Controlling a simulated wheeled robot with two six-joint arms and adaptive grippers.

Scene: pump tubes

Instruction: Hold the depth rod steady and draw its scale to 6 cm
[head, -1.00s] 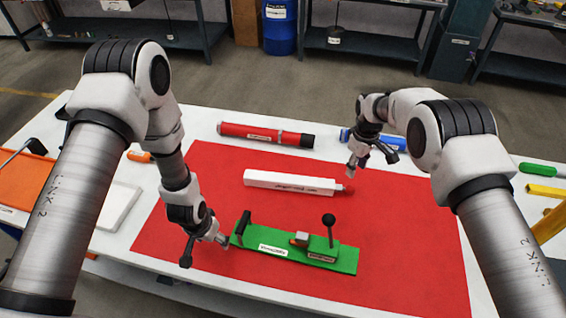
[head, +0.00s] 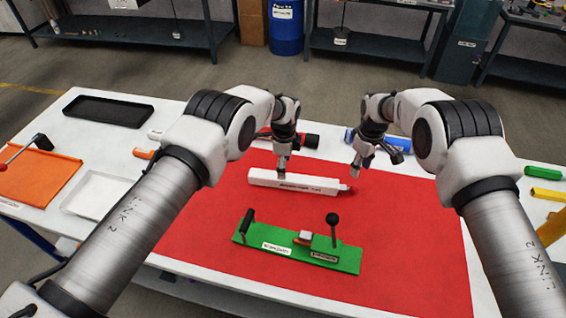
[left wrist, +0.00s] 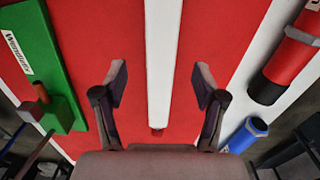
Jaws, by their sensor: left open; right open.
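The depth rod appears to be the long white bar (head: 308,184) with a small red tip (head: 350,190) at its right end, lying on the red mat (head: 215,225). My left gripper (head: 283,173) is over the left part of the bar, open. In the left wrist view the white bar (left wrist: 162,60) runs lengthwise between the two spread fingers (left wrist: 160,85), with no finger seen touching it. My right gripper (head: 360,166) is open, near and just behind the red tip, apart from it. The scale marks are too small to read.
A green fixture (head: 290,249) with a black handle and a black-knobbed lever lies in front of the bar. A red cylinder (head: 305,140) and a blue cylinder (head: 395,142) lie behind. Orange (head: 40,178), white (head: 95,195) and black (head: 108,110) trays are at left.

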